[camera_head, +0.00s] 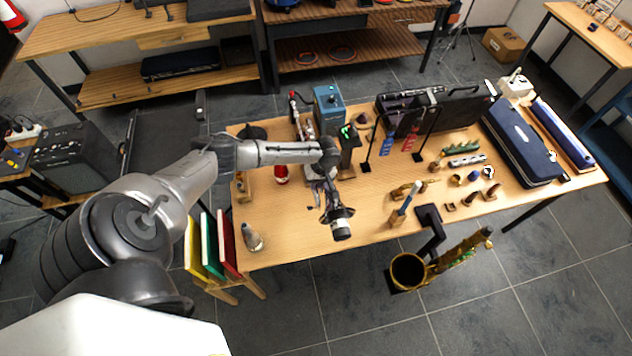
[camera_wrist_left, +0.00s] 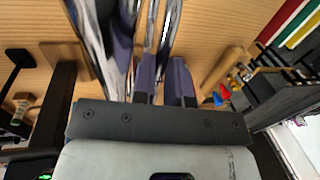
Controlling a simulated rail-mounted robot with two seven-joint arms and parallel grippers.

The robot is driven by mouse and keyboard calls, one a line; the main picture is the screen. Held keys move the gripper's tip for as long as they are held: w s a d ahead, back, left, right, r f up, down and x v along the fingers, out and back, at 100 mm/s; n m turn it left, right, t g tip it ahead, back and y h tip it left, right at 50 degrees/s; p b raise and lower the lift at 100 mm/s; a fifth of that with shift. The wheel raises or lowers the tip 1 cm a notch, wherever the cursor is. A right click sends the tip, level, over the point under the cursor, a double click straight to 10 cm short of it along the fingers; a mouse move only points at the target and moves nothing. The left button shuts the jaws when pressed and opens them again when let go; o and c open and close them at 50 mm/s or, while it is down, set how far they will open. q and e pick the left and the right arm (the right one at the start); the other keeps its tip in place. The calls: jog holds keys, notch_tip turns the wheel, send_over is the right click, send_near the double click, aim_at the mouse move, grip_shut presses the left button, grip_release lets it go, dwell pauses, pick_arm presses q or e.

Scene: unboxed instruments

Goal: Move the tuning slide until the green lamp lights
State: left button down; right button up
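My left gripper (camera_head: 326,192) hangs over the front middle of the table, its arm reaching in from the left. In the left wrist view its two bluish-grey fingers (camera_wrist_left: 164,72) have a narrow gap between them, close to the silver tubes (camera_wrist_left: 165,30) of an instrument. I cannot tell whether they grip a tube or which tube is the tuning slide. A blue box (camera_head: 328,105) with a small green light (camera_head: 331,88) on top stands behind the gripper. Another bright green spot (camera_head: 347,131) shows on a dark upright part. My right gripper is not in view.
The wooden table (camera_head: 290,235) carries an open dark case (camera_head: 455,105), a blue case (camera_head: 522,143) and several small brass parts. A brass instrument (camera_head: 455,252) is held on a black stand beyond the front edge. A rack of coloured folders (camera_head: 212,247) stands left. The table's front-left is mostly clear.

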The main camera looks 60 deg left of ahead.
pick_arm(q)
jog(key=shift+a, duration=0.1)
dwell(0.3)
jog(key=shift+w+a, duration=0.25)
jog(key=shift+a, duration=0.5)
jog(key=c, duration=1.4)
grip_release()
jog(key=shift+p, duration=0.3)
jog(key=r, duration=0.4)
jog(key=w+r, duration=0.1)
jog(key=r, duration=0.4)
jog(key=w+r, duration=0.1)
jog(key=r, duration=0.3)
jog(key=shift+w+d+r, duration=0.25)
jog(key=shift+d, duration=0.1)
